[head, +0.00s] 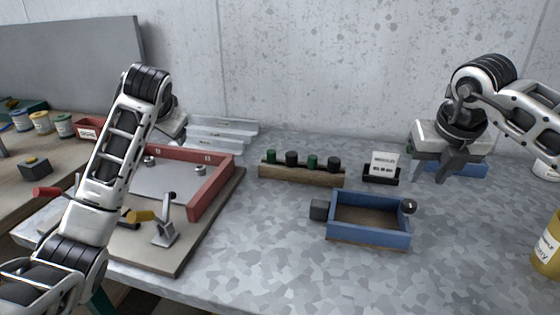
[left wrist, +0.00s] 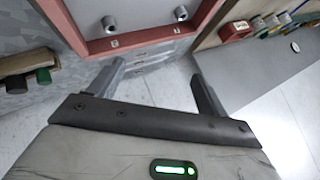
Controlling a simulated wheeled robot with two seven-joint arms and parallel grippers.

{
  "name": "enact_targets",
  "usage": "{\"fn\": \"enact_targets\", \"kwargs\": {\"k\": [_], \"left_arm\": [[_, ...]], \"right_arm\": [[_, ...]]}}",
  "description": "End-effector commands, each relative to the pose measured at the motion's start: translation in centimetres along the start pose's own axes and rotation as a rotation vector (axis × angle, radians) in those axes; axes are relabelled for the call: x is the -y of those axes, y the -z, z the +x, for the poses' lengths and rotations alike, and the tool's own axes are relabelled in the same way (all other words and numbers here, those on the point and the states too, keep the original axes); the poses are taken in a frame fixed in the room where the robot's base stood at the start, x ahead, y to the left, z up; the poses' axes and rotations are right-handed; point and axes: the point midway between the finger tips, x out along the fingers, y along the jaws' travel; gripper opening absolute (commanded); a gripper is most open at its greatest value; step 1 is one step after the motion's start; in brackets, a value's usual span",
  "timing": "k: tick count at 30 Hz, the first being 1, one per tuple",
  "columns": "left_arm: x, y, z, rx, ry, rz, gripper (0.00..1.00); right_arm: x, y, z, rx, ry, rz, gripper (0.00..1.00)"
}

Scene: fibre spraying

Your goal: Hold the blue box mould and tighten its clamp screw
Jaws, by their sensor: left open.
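The blue box mould (head: 368,239) sits upright on the grey table, right of centre in the head view. It is an open rectangular frame with a brown inside. A dark block (head: 319,210) is at its left end, and a round dark knob (head: 409,206), which looks like the clamp screw, is at its right corner. My right gripper (head: 428,178) hangs above and behind the mould to the right, apart from it, fingers spread and empty. My left gripper (left wrist: 153,92) is open and empty in the left wrist view; in the head view my left arm largely hides it.
A red-framed mould (head: 213,188) with toggle clamps lies on a board at left. A wooden rack (head: 301,175) with several green and black knobs stands behind the blue mould, beside a small card stand (head: 381,173). A yellow bottle (head: 547,250) is at right. The front table is clear.

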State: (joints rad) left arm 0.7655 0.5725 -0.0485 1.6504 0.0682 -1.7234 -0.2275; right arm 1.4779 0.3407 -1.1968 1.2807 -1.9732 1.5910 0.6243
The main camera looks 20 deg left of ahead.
Motion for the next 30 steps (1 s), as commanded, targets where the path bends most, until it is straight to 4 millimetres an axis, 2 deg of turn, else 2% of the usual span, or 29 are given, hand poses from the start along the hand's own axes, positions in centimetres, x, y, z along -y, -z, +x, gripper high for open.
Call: {"fn": "enact_targets", "kwargs": {"k": [1, 6, 10, 15, 16, 18, 21, 25, 30], "left_arm": [[-2.3, 2.0, -1.0, -0.045, -0.027, -0.021, 0.77], [-10.2, 7.2, -4.6, -0.164, -0.134, -0.114, 0.77], [-16.3, 10.1, -8.0, -0.232, -0.226, -0.176, 0.77], [-23.7, 12.1, -12.6, -0.287, -0.345, -0.245, 0.77], [-24.8, 11.9, -13.1, -0.257, -0.369, -0.256, 0.77], [-27.3, 10.3, -13.8, -0.093, -0.429, -0.267, 0.77], [-29.7, 8.4, -15.3, 0.071, -0.471, -0.260, 0.77], [-31.2, 6.8, -16.7, 0.199, -0.489, -0.243, 0.77], [-32.1, 6.2, -16.8, 0.244, -0.497, -0.234, 0.77]], "right_arm": [[0.0, 0.0, 0.0, 0.000, 0.000, 0.000, 0.36], [0.0, 0.0, 0.0, 0.000, 0.000, 0.000, 0.36], [0.0, 0.0, 0.0, 0.000, 0.000, 0.000, 0.36], [0.0, 0.0, 0.0, 0.000, 0.000, 0.000, 0.36], [0.0, 0.0, 0.0, 0.000, 0.000, 0.000, 0.36], [0.0, 0.0, 0.0, 0.000, 0.000, 0.000, 0.36], [0.0, 0.0, 0.0, 0.000, 0.000, 0.000, 0.36], [0.0, 0.0, 0.0, 0.000, 0.000, 0.000, 0.36], [0.0, 0.0, 0.0, 0.000, 0.000, 0.000, 0.36]]}}
